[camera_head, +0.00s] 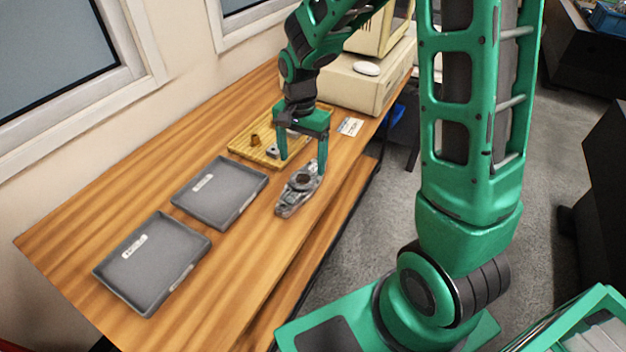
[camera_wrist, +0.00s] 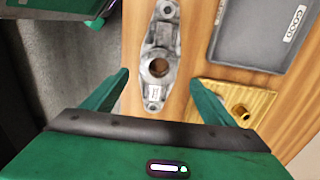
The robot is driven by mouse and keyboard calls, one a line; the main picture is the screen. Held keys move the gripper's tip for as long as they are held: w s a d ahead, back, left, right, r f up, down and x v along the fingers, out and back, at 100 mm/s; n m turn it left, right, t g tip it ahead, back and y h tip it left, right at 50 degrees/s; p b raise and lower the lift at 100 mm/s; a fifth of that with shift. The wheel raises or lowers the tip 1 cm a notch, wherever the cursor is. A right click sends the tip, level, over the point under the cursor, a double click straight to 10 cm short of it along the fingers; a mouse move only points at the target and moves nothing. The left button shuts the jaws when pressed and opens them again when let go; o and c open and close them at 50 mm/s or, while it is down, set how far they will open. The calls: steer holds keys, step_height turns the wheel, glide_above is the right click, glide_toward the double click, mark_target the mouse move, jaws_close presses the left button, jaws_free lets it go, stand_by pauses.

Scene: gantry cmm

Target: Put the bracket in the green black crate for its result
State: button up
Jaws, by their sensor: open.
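The bracket (camera_head: 289,206) is a grey metal piece with a round hole, lying flat on the wooden bench. It also shows in the wrist view (camera_wrist: 164,40), running lengthwise between and beyond my fingertips. My gripper (camera_head: 302,166) is open and empty, pointing down over the bracket's far end. Its two green fingers (camera_wrist: 159,76) stand on either side of the bracket, apart from it. A green-rimmed bin (camera_head: 541,331) with pale contents is cut off at the lower right in the head view. I cannot tell whether it is the green black crate.
Two grey labelled trays, one nearer (camera_head: 172,282) and one farther (camera_head: 238,207), lie left of the bracket. A yellow ribbed plate (camera_head: 243,144) with small parts is beyond them. A beige machine (camera_head: 352,88) and a white card (camera_head: 350,126) are at the far end.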

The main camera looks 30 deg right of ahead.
mark_target(302, 174)
steer(key=shift+s+f, duration=0.1)
steer(key=shift+f, duration=2.95)
steer(key=c, duration=1.7)
steer(key=shift+r, duration=0.6)
step_height(302, 174, up, 3)
steer(key=shift+f, duration=0.15)
steer(key=s+a+r, duration=0.1)
steer(key=a+r, duration=0.1)
steer(key=a, duration=0.1)
steer(key=s+a+r, duration=0.2)
steer(key=a, duration=0.2)
steer(key=s+a+r, duration=0.2)
steer(key=a+r, duration=0.1)
steer(key=shift+s+a+r, duration=0.1)
steer(key=shift+a, duration=0.15)
